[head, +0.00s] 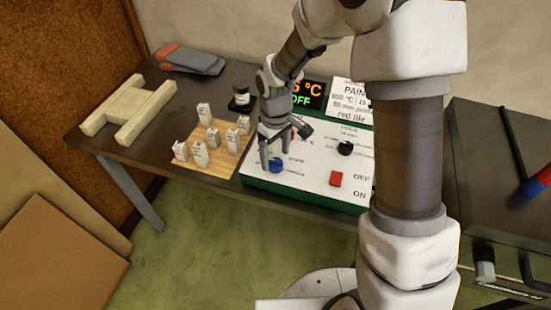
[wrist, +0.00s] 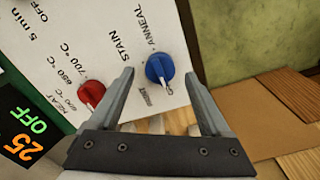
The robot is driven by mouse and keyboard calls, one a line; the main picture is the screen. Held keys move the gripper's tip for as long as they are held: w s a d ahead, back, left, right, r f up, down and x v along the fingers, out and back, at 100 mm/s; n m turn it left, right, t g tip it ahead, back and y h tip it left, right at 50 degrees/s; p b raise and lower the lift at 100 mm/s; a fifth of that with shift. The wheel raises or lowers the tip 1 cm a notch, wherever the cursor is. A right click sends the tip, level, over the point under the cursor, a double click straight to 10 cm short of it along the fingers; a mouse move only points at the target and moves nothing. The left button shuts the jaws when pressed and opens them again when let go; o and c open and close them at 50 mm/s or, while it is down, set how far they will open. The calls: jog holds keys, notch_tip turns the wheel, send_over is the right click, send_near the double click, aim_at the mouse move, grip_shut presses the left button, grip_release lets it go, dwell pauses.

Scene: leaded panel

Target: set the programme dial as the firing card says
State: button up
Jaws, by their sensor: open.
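The blue dial (head: 276,166) is on the near left of the white control panel (head: 310,178). In the wrist view the blue dial (wrist: 158,68) has a white mark at its lower right edge. STAIN and ANNEAL are printed near it, with a faint word below. My gripper (head: 275,157) is over the blue dial, pointing down. In the wrist view my open gripper (wrist: 160,76) has one finger on each side of the dial; contact cannot be told. The firing card (head: 350,98) is partly hidden by my arm; it reads "PAIN…", what looks like "650 °C", and "red tile".
A red dial (wrist: 91,93) with temperature marks is beside the blue one. The panel also has a black dial (head: 345,149), a red switch (head: 336,179) and a display (head: 308,95) reading OFF. A wooden board (head: 226,160) with small white pieces stands to the left.

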aim_at(275, 164)
jog(key=shift+f, duration=1.15)
grip_shut()
